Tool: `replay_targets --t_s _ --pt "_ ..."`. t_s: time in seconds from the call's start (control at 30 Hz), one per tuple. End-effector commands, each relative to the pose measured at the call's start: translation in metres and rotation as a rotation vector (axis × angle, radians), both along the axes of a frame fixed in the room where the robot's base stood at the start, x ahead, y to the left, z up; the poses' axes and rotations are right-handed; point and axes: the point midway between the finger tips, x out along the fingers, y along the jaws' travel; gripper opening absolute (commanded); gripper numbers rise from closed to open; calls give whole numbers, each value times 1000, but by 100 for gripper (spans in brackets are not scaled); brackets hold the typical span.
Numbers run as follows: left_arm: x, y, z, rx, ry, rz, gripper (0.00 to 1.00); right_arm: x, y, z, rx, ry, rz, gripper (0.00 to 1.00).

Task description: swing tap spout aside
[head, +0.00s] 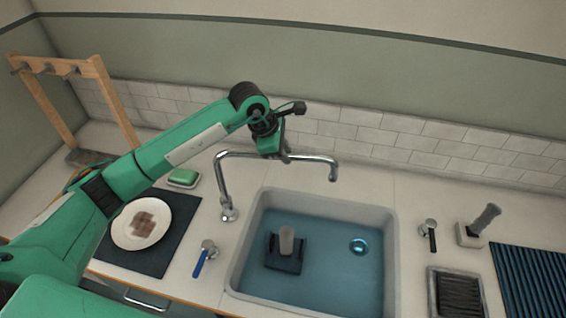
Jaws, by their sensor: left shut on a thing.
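The chrome tap spout (241,155) rises from a base on the counter to the left of the sink (393,240). Its long horizontal arm runs to the right, and its down-turned tip (333,174) hangs over the sink's back rim. My left gripper (285,157) comes down from above and behind, and it is shut on the spout's horizontal arm near its middle. The fingers are small in the view and partly hidden by the gripper body. My right gripper is not in view.
Water in the sink holds a dark block with a grey cylinder (286,241). A blue-handled valve (204,257) and a black-handled valve (430,233) flank the sink. A plate (141,228), green soap (183,176) and a wooden rack (101,80) stand left. A brush holder (470,234) stands right.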

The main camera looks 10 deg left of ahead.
Motion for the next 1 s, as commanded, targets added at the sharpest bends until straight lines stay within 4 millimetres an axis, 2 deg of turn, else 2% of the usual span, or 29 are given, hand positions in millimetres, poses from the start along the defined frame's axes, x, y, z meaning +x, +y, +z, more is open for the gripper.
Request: replay_targets --t_s 0.03,0.4,0.7,1.0 --pt "9 1 -5 -1 -8 35 0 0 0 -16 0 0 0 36" --pt "71 23 -5 0 -7 380 0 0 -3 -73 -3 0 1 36" --pt "114 57 -4 0 -6 665 0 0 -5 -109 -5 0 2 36" --pt "145 98 -2 0 -4 936 0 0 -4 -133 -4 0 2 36"
